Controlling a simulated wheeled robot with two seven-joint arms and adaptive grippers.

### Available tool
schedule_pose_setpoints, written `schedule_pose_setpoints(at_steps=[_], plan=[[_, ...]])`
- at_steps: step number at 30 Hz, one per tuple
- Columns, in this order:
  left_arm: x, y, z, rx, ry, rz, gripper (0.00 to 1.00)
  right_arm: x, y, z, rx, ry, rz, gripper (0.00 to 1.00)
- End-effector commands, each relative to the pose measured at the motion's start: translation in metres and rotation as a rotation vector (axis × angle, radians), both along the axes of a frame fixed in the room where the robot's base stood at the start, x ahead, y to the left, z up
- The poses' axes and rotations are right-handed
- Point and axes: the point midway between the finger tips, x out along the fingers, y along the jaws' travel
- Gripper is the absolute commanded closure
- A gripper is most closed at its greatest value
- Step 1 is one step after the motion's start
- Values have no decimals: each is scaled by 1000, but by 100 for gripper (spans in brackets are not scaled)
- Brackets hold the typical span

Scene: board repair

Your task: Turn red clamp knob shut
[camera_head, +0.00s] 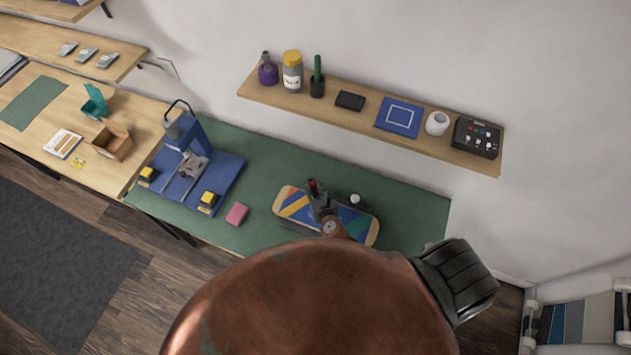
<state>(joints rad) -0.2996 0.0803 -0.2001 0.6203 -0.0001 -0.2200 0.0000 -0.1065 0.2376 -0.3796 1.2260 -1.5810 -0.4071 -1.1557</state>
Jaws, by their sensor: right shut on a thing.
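A skateboard deck (291,206) with blue, orange and green stripes lies on the green bench mat, towards its right side. A small red knob (312,186) shows at the board's upper edge, right at the tips of my right gripper (316,193). The right gripper reaches in over the middle of the board and is shut on the red knob. The gripper and wrist hide the middle of the board and most of the clamp. My left gripper is out of view.
A small white cylinder (355,199) stands close right of the gripper. A blue press (186,150) with yellow blocks and a pink block (236,214) are to the left. A wall shelf (370,125) with jars and boxes runs behind. My arm hides the front right.

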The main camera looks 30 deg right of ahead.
Motion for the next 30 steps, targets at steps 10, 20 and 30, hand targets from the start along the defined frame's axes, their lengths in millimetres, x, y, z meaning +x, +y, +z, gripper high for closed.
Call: schedule_pose_setpoints(at_steps=[10, 20, 30], plan=[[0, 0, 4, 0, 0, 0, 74, 3, 7, -1, 3, -1, -322, 100], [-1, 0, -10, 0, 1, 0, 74, 6, 9, -1, 0, -3, -550, 100], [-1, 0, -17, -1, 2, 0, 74, 6, 8, 1, 0, -3, -658, 100]])
